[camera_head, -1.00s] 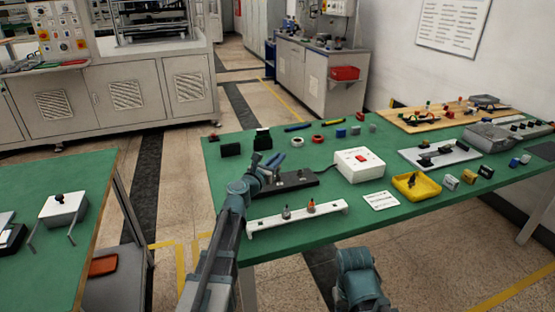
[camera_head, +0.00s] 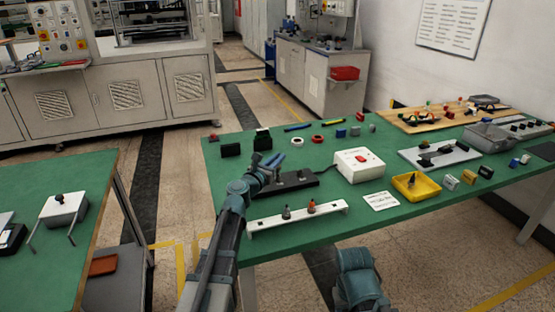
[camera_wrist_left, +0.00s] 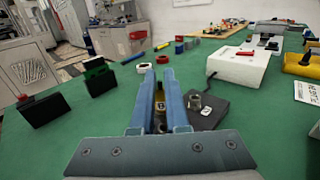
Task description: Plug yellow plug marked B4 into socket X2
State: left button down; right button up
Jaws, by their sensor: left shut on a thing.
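My left gripper (camera_head: 277,163) is over the left end of a dark socket block (camera_head: 305,187) on the green table. The label is too small to read surely. The block (camera_wrist_left: 217,97) shows there with a round grey socket (camera_wrist_left: 195,103) and a white tag to the right of the fingers. The plug's lower end is hidden, so I cannot tell whether it touches a socket. My right gripper does not show.
A white rack (camera_head: 262,226) with two plugs stands in front of the block. Black blocks (camera_head: 230,149) lie behind on the left. Green table is clear between them.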

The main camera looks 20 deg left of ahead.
pick_arm(q)
jog(key=shift+f+b, duration=1.2)
jog(key=shift+b, duration=0.05)
jog(key=c, duration=0.8)
grip_release()
jog(key=shift+c, duration=0.2)
jog(key=shift+s, duration=0.1)
jog(key=v, duration=1.3)
jog(key=shift+s, duration=0.3)
jog(key=shift+f, duration=0.1)
